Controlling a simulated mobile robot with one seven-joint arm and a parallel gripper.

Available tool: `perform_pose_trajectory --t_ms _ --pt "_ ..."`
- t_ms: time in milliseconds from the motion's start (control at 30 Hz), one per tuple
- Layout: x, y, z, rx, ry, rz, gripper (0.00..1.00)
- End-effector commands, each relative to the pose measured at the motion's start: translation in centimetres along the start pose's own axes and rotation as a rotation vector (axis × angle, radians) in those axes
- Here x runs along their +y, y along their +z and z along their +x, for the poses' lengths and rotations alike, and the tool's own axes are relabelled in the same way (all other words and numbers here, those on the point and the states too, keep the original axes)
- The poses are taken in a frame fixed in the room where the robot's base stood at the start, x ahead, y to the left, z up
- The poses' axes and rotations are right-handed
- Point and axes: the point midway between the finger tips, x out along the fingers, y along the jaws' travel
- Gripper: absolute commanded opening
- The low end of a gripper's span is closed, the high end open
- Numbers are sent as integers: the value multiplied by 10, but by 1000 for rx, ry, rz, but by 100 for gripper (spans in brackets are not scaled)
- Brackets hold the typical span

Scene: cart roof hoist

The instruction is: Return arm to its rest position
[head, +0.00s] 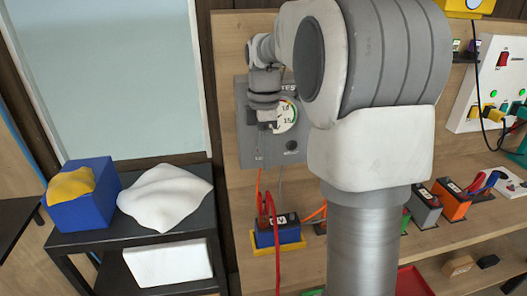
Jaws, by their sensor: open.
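My arm reaches up through the middle of the view, and its large links hide part of the bench and back board. My gripper (266,126) is far off at the end of the arm, small in the picture and pointing down. It is open, and I see nothing held in it. It appears in front of the grey test panel (262,160), just left of the round gauge (286,117). I cannot tell whether it touches the panel.
Below the gripper, a blue battery (279,234) with red and orange cables sits in a yellow holder. More batteries (425,207) stand along the shelf at right. A socket panel (497,85) hangs at far right. A black cart (140,237) at left holds a blue box (80,207) and white cloth (165,197).

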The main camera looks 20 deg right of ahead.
Motion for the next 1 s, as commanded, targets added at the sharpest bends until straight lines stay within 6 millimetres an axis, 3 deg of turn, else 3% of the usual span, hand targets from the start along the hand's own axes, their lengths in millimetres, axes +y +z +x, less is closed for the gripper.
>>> perform_pose_trajectory --t_ms 233,367,700,1000 --pt "-1 -1 -1 0 2 5 62" --pt "-13 -6 -10 -2 29 68 62" --pt "-97 -32 -44 49 192 517 62" --pt "-176 -45 -43 198 305 941 62"
